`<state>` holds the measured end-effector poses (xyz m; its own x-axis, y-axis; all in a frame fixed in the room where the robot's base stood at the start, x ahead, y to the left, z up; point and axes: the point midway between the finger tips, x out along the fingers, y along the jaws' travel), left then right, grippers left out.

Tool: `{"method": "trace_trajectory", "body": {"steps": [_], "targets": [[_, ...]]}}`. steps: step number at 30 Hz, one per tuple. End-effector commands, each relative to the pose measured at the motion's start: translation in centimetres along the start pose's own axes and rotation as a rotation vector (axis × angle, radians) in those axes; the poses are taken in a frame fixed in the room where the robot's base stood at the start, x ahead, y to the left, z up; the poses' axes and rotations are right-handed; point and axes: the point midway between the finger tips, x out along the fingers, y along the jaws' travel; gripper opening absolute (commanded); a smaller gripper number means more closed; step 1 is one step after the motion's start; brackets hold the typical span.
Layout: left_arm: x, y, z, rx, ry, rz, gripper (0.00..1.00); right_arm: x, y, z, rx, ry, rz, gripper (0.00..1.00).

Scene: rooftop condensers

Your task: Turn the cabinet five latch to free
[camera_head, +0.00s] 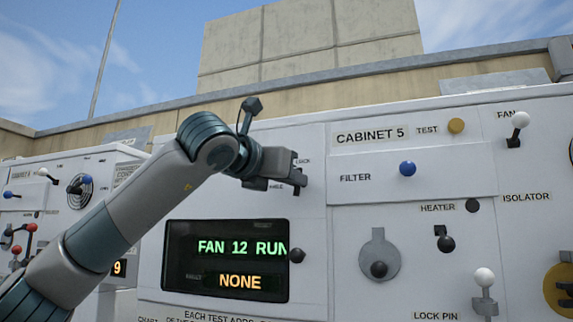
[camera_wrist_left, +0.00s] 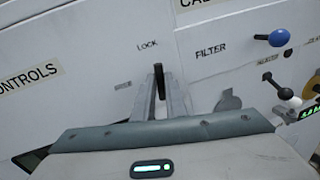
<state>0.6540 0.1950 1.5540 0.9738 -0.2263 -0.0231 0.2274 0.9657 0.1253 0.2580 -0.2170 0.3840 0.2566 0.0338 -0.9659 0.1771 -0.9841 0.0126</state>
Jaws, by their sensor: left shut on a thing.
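The cabinet five latch shows in the left wrist view as a small dark upright bar (camera_wrist_left: 160,80). The word LOCK is printed above it, and a smaller label to its left is too blurred to read. My left gripper (camera_head: 299,173) is at the latch, left of the CABINET 5 label (camera_head: 370,135), and hides most of it in the head view. In the left wrist view its two fingers (camera_wrist_left: 160,98) stand on both sides of the bar, shut on it. My right gripper is in neither view.
Right of the latch are a blue FILTER knob (camera_head: 407,169), a yellow TEST button (camera_head: 456,126) and a white FAN lever (camera_head: 519,122). Another cabinet stands left.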

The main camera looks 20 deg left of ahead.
Motion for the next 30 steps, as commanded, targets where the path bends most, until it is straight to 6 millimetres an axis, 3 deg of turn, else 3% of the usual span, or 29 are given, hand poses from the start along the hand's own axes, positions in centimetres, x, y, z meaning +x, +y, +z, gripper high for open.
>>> {"method": "trace_trajectory", "body": {"steps": [10, 15, 30], "targets": [[0.1, -0.1, 0.2, 0.270, 0.056, -0.001, 0.00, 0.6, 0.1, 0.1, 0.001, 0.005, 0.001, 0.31], [0.1, -0.2, 0.3, 0.429, 0.088, -0.001, 0.00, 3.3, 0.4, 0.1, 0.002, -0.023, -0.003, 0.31], [0.1, -0.4, 0.4, 0.897, 0.181, 0.000, 0.00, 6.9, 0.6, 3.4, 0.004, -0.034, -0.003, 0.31]]}}
